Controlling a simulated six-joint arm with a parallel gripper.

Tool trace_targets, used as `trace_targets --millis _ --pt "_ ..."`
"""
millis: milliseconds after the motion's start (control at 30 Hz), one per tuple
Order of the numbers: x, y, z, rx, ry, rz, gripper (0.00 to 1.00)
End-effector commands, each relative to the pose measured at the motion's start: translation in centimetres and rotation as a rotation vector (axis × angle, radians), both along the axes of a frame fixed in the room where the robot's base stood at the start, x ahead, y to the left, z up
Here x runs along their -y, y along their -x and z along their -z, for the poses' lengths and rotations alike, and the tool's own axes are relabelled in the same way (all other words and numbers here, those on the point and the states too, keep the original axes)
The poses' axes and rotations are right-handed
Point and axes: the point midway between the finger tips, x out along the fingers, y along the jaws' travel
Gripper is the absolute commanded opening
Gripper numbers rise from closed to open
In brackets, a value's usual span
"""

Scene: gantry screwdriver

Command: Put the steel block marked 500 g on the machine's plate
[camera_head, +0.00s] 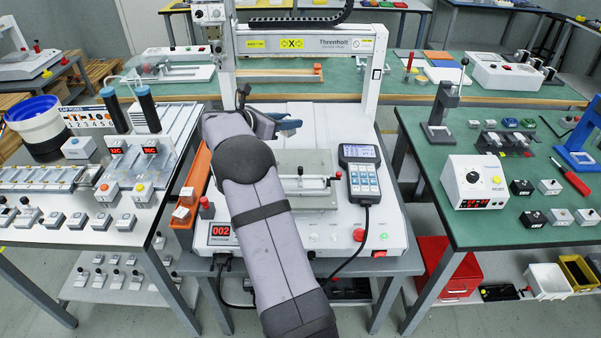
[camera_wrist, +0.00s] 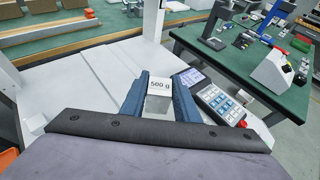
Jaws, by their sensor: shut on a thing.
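The steel block marked 500 g (camera_wrist: 160,87) sits between the two blue fingers of my gripper (camera_wrist: 159,95) in the wrist view, its label facing the camera. My gripper is shut on it. In the head view, my gripper (camera_head: 287,126) shows over the rear part of the machine bed, partly behind my arm; the block cannot be made out there. The machine's grey plate (camera_head: 318,201) lies on the bed to the right of my forearm, which hides its left part. A metal bar or clamp with a red tip lies across the plate.
A gantry frame (camera_head: 310,42) spans the machine behind my gripper. A pendant (camera_head: 362,172) stands right of the plate, also in the wrist view (camera_wrist: 214,100). An orange tray (camera_head: 199,170) with small blocks is at left. The white bed (camera_wrist: 90,88) around the fingers is largely clear.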

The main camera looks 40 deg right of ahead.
Motion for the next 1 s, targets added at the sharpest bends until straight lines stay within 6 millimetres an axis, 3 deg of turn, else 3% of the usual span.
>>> trace_targets --millis 267,633,1000 --pt "0.7 0.3 0.2 0.0 0.002 0.012 0.0" --pt "0.6 0.3 5.1 -0.001 0.001 0.011 0.0" --pt "0.6 0.3 6.4 0.001 0.002 0.011 0.0"
